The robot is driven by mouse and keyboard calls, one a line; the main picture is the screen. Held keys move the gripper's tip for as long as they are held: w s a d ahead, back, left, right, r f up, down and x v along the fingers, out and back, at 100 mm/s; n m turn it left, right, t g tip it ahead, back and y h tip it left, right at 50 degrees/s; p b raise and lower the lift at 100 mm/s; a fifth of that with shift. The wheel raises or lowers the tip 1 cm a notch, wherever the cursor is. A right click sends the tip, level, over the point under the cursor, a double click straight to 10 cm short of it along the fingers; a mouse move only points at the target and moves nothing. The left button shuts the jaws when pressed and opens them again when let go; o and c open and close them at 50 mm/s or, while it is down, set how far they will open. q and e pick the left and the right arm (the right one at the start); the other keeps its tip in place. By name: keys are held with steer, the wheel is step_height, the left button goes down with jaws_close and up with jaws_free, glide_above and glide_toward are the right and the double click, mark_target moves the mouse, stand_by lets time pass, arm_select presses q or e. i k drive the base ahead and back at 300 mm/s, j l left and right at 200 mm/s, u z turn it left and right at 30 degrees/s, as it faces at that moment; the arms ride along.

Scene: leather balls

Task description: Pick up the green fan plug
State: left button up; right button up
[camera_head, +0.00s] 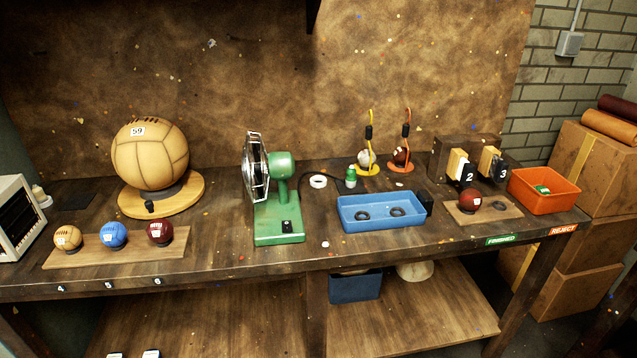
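A small green piece with a pale band, which looks like the fan plug (351,178), stands on the workbench behind the blue tray. A dark cord runs near it from the fan's side; I cannot tell exactly where it joins. The green fan (281,167) stands left of it on a green base, its round wire cage facing left. A white ring (318,181) lies between the fan and the plug. Neither of my grippers is in view.
A blue tray (381,226) with dark rings lies in front of the plug. Yellow (367,171) and orange (401,167) hooked stands rise behind it. A large ball (150,155) and a board with three small balls (113,249) are at left. An orange bin (543,205) is at right.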

mark_target(350, 179)
steer(key=i+u, duration=0.1)
steer(key=i, duration=0.35)
steer(key=i+l+u, duration=0.15)
steer(key=i, duration=0.25)
